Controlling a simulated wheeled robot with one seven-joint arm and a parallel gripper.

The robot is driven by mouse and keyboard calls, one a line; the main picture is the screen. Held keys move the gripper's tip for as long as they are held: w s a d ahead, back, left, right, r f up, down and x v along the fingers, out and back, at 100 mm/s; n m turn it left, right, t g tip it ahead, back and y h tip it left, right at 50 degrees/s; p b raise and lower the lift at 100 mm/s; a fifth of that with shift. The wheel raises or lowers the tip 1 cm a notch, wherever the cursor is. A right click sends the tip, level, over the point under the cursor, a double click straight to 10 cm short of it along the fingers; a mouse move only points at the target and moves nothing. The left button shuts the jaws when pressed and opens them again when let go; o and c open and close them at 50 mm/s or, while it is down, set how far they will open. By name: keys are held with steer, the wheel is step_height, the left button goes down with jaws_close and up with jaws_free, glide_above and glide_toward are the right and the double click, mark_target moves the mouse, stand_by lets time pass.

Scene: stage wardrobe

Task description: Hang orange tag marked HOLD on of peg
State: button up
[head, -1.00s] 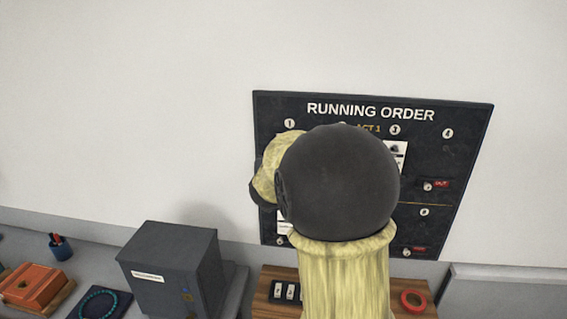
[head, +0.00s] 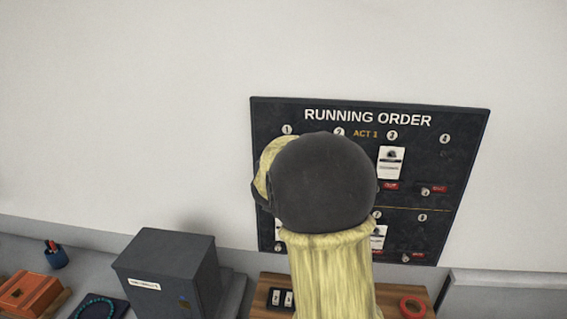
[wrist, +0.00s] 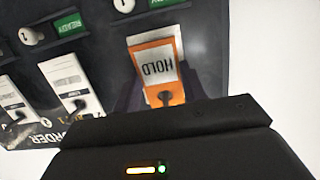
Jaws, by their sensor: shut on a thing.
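The orange tag (wrist: 147,60) marked HOLD shows upside down in the wrist view, in front of the black board. My gripper (wrist: 160,98) is shut on the tag at its slotted end; dark fingers show beside it. A white card (wrist: 177,45) lies behind the tag. The board (head: 465,160), titled RUNNING ORDER, hangs on the wall and has numbered places with pegs. Pegs show at the right of the head view (head: 425,192) and at the upper left of the wrist view (wrist: 27,36). In the head view my arm hides the gripper and tag.
White cards hang on the board, one under number 3 (head: 391,162). Below stand a dark grey box (head: 165,275), an orange box (head: 30,293) and a blue pen cup (head: 56,257). A red tape ring (head: 413,306) lies on a wooden surface (head: 390,290). The wall above is clear.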

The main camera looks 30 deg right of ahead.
stand_by(0.3)
steer(key=o, duration=1.1)
steer(key=b+v, duration=0.2)
steer(key=v, duration=1.5)
steer(key=shift+s, duration=0.15)
steer(key=shift+a, duration=0.15)
